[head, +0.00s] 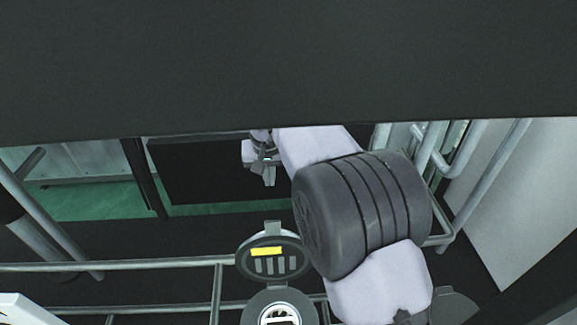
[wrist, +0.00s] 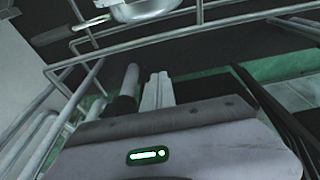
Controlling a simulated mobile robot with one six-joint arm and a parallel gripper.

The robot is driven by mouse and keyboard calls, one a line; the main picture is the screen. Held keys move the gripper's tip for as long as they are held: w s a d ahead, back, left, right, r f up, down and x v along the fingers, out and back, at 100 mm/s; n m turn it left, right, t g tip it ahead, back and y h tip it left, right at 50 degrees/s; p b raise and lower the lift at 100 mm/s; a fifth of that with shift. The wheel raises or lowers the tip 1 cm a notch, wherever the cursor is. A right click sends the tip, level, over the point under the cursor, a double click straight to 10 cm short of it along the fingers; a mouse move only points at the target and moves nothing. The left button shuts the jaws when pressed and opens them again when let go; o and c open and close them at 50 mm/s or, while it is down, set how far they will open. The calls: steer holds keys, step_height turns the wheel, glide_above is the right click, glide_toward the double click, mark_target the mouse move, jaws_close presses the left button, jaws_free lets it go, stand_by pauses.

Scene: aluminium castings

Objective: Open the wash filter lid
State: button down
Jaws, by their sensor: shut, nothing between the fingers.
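The wash filter lid (head: 272,258) is a round dark grey disc with a yellow label, slots and a tab at its far edge. It stands swung back from the round filter housing (head: 282,294), whose opening shows a white part inside. The lid looks open. In the wrist view a dark flat piece beside a metal bowl shape at the top looks like the same lid and housing, but I cannot be sure. My gripper (head: 269,175) is beyond the lid, apart from it, with its fingers together and empty. The fingers also show in the wrist view (wrist: 158,90).
A metal rail (head: 120,265) runs across on the left, close to the filter. Upright pipes (head: 485,175) and a pale panel (head: 525,205) stand on the right. A large dark surface covers the top of the head view. Green floor (head: 90,200) shows behind.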

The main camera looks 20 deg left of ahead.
mark_target(266, 225)
steer(key=s+x, duration=0.1)
steer(key=x, duration=0.7)
steer(key=s, duration=0.1)
steer(key=s+d, duration=0.1)
steer(key=s, duration=0.2)
steer(key=shift+s+d, duration=0.35)
steer(key=shift+s, duration=0.05)
steer(key=shift+s, duration=0.15)
steer(key=b, duration=0.2)
steer(key=shift+s+d+f+t+b, duration=0.2)
steer(key=shift+s+f+t+b, duration=0.1)
steer(key=shift+t+b, duration=0.1)
steer(key=shift+t+y, duration=0.3)
steer(key=shift+y, duration=0.1)
steer(key=s+b, duration=0.1)
steer(key=s+d+r+b, duration=0.1)
steer(key=s, duration=0.1)
steer(key=s+d+b, duration=0.1)
steer(key=shift+s+d+r+b, duration=0.15)
steer(key=shift+d+r+b, duration=0.05)
steer(key=shift+r+b, duration=0.2)
